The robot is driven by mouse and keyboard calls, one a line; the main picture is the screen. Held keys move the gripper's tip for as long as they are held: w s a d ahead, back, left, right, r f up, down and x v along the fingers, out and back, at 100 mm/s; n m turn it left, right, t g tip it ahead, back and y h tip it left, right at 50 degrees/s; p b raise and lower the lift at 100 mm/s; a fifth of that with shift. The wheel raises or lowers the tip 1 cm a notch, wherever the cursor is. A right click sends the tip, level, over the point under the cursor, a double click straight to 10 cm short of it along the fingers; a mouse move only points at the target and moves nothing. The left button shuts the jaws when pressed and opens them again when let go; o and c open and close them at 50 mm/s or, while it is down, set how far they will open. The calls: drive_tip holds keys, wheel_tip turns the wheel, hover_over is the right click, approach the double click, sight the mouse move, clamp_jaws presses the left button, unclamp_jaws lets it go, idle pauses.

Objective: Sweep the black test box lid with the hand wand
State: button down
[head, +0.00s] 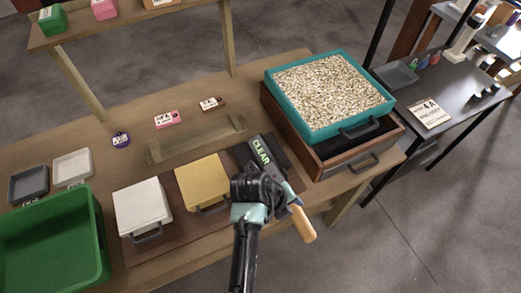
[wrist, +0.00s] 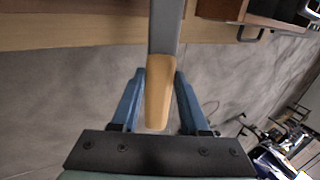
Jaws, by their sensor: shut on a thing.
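The hand wand has a tan handle (head: 303,223) and a dark grey head with green "CLEAR" lettering (head: 262,152). My gripper (head: 290,200) is shut on its handle, which also shows between the blue fingers in the wrist view (wrist: 158,95). The wand's grey shaft (wrist: 165,25) runs up out of the wrist view. The wand head lies over the black test box (head: 278,148), at the right end of the row of boxes. The wand and my arm hide much of that box. I cannot tell whether the wand touches the lid.
A tan box (head: 203,180) and a white box (head: 142,207) stand to the left. A teal tray of pale pellets (head: 330,90) sits on a wooden drawer box (head: 350,160) close on the right. A green bin (head: 95,240) is far left. A wooden rail (head: 197,140) stands behind.

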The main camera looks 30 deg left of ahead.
drive_tip(key=shift+r+p, duration=2.55)
drive_tip(key=shift+r, duration=0.6)
